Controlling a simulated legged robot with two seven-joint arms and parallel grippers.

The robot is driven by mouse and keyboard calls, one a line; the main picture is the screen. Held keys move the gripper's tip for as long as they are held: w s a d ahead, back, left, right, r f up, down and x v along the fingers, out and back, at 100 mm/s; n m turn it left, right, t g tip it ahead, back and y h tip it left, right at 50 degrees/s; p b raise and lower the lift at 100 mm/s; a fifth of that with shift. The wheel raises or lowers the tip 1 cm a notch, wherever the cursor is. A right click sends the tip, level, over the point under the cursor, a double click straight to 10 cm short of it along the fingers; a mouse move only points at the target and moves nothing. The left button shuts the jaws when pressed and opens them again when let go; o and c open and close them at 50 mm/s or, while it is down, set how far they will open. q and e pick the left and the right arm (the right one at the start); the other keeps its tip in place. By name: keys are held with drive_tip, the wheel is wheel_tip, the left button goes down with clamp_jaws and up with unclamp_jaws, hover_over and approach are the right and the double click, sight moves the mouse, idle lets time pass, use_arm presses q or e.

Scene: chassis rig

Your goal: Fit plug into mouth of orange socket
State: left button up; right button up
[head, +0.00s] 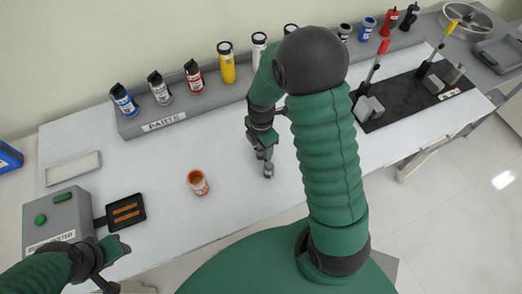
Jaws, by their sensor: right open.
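The orange socket (198,183) stands upright on the white table, left of centre, its round mouth facing up. My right gripper (267,168) points down at the table to the right of the socket, apart from it. It is open, and I see nothing held in it. My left gripper (112,262) is at the bottom left, near the grey box, and its jaw state is unclear. Several capped cylinders, blue (123,100), red (194,76) and yellow (227,63), stand in the rack. I cannot tell which thing is the plug.
The grey rack labelled PARTS (165,122) runs along the back. A grey box with green buttons (58,218) and a small black tray (125,212) stand at left. The table between socket and rack is clear.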

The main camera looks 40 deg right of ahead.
drive_tip(key=shift+f, duration=0.15)
clamp_jaws()
idle(0.4)
